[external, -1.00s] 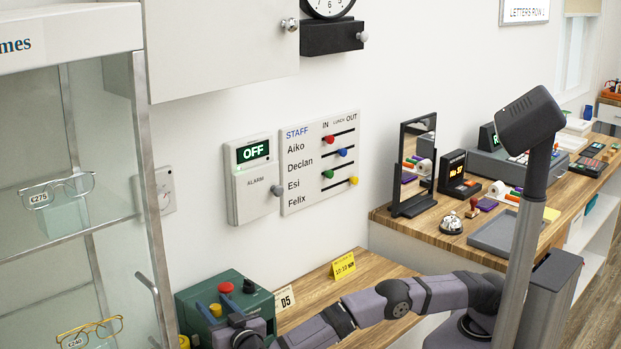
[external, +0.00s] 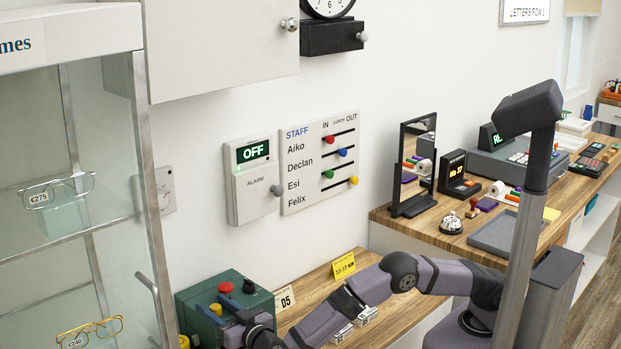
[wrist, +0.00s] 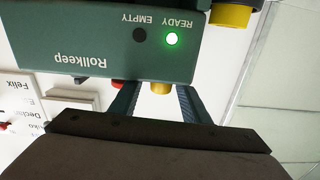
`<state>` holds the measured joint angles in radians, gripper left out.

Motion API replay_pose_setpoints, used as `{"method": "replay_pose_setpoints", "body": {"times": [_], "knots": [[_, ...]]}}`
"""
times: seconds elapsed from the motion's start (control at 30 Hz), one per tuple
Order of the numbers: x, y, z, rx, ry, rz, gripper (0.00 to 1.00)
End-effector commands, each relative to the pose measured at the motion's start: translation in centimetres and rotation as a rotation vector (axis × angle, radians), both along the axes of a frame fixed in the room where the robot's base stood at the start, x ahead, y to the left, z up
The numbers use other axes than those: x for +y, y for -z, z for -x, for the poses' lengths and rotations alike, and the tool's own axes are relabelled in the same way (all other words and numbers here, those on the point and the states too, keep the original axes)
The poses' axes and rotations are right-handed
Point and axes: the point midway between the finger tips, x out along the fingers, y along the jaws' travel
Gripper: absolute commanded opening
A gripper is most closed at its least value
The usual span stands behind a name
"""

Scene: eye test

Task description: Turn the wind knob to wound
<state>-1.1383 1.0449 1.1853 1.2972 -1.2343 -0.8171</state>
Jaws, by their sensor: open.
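No label reading wind or wound is legible. A small silver knob (external: 362,36) sticks out at the right of a black box (external: 330,38) under the wall clock (external: 328,7); it may be the wind knob. My gripper (wrist: 157,100) is open in the wrist view, far below the clock, at the green Rollkeep machine (external: 228,308). A brass-yellow knob (wrist: 160,87) shows between its fingers and a red one (wrist: 118,84) beside them; I cannot tell whether they touch. In the external view the fingertips are hidden behind the wrist.
A white cabinet (external: 220,45) hangs left of the clock. The alarm box (external: 250,180) and staff board (external: 320,163) are on the wall below. A glass display case (external: 157,230) stands left. The wooden desk (external: 308,298) holds a yellow card (external: 343,265).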

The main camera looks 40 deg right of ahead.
Motion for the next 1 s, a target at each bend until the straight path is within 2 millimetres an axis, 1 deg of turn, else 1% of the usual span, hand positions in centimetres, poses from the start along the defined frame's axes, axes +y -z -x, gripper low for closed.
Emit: {"method": "replay_pose_setpoints", "body": {"times": [1.0], "knots": [[-0.06, -0.08, -0.07, 0.002, -0.583, -0.001, 0.43]]}}
